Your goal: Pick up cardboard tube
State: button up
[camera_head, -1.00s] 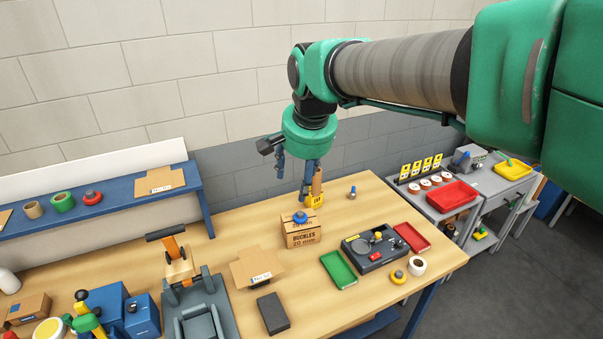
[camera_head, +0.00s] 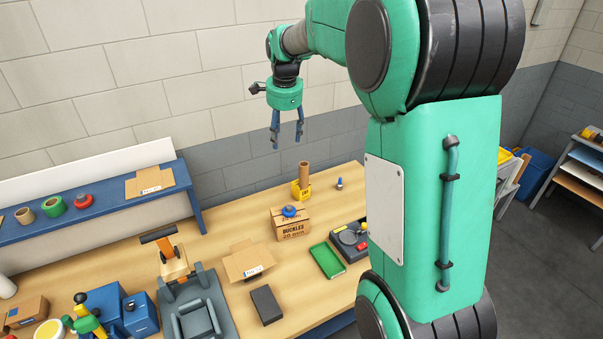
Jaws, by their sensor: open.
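The cardboard tube (camera_head: 304,173) is a brown upright cylinder near the back of the wooden table. Its lower end is at a small yellow holder (camera_head: 301,191); I cannot tell exactly how it sits there. My gripper (camera_head: 287,146) hangs pointing down in the air, above and to the left of the tube in the picture. Its two blue fingers are apart with nothing between them.
A cardboard buckles box (camera_head: 292,231) with a blue-topped item (camera_head: 289,211) stands in front of the tube. A green tray (camera_head: 327,261), a black block (camera_head: 266,305) and a flat carton (camera_head: 248,262) lie nearer. A blue shelf (camera_head: 100,204) runs along the left wall. My arm hides the table's right side.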

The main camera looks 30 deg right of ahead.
jog(key=w+d+f+m+g+p, duration=0.1)
jog(key=w+d+f+m+p, duration=0.2)
jog(key=w+d+f+m, duration=0.55)
jog(key=m+g+p, duration=0.1)
jog(key=m+p, duration=0.2)
send_over(304, 177)
jog(key=w, duration=0.2)
jog(key=f, duration=1.3)
jog(key=shift+s+d+f, duration=0.15)
jog(key=shift+s+f, duration=0.05)
jog(key=shift+w+d+f+m, duration=0.15)
jog(key=shift+d+f+m, duration=0.15)
jog(key=shift+f+m, duration=0.25)
jog(key=shift+f, duration=0.15)
jog(key=shift+f+p, duration=0.75)
jog(key=shift+f, duration=3.45)
jog(key=shift+f, duration=0.1)
jog(key=shift+f+p, duration=0.7)
jog(key=shift+f, duration=1.85)
